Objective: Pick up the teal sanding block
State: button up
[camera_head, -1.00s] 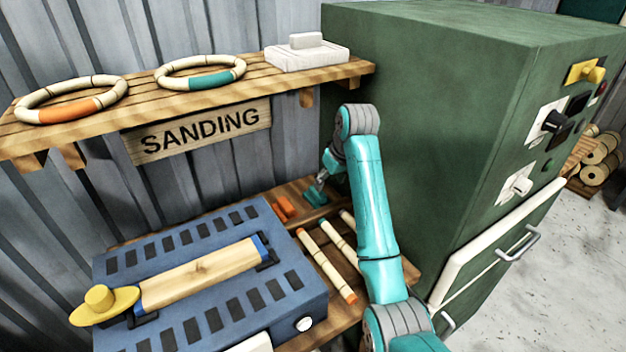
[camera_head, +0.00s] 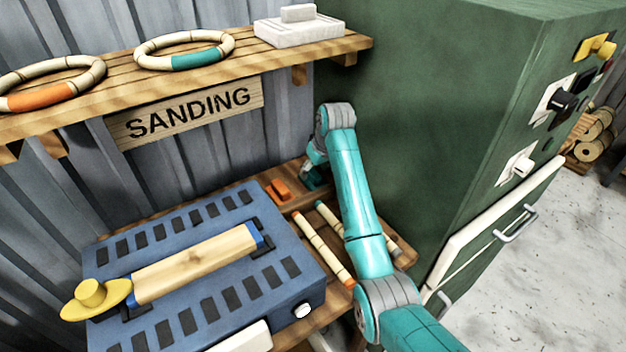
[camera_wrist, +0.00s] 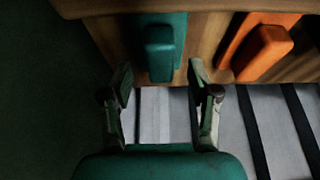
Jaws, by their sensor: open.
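The teal sanding block (camera_wrist: 163,48) lies on the wooden bench in the wrist view, with a raised teal grip on top. My gripper (camera_wrist: 159,82) is open and empty, its two fingers spread to either side of the block's near end. I cannot tell how far above the block the fingertips are. In the head view my gripper (camera_head: 312,182) is low at the back of the bench, mostly behind my own arm, and it largely hides the teal block there.
An orange sanding block (camera_wrist: 264,50) lies beside the teal one, also seen in the head view (camera_head: 279,190). Banded rods (camera_head: 325,250) lie in front. A blue slatted machine (camera_head: 200,270) stands left, a green cabinet (camera_head: 430,110) right, and a shelf (camera_head: 110,88) with rings above.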

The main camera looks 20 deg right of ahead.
aim_at(313, 172)
jog(key=shift+x, duration=1.15)
grip_shut()
jog(key=shift+r, duration=0.1)
notch_tip(313, 172, up, 10)
jog(key=shift+f, duration=0.1)
